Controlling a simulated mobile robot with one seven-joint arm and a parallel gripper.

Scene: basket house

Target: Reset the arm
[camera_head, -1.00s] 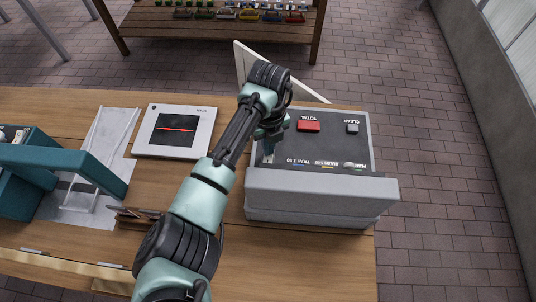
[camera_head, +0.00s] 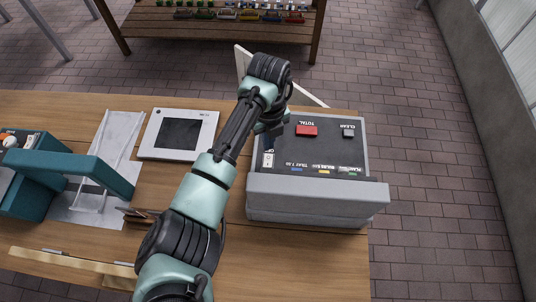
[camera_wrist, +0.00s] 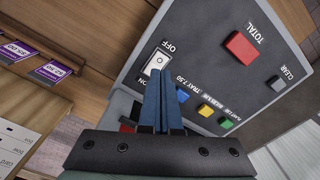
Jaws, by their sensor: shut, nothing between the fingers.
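My gripper (camera_wrist: 163,100) is shut and empty, its blue-grey fingers together in the wrist view. In the head view my gripper (camera_head: 268,147) is over the left side of a grey register-like machine (camera_head: 320,205). The fingertips appear close to a white ON/OFF rocker switch (camera_wrist: 157,59); I cannot tell whether they touch it. The machine's dark panel also has a red TOTAL button (camera_wrist: 241,46), a grey CLEAR button (camera_wrist: 277,83), and blue, yellow and green buttons. My arm crosses the middle of the head view.
The machine stands on a wooden counter (camera_head: 300,262). A white device with a dark screen (camera_head: 178,133) lies left of it. Further left are a clear stand (camera_head: 104,160) and a teal holder (camera_head: 70,164). A wooden rack (camera_head: 220,32) stands behind, across open brick floor.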

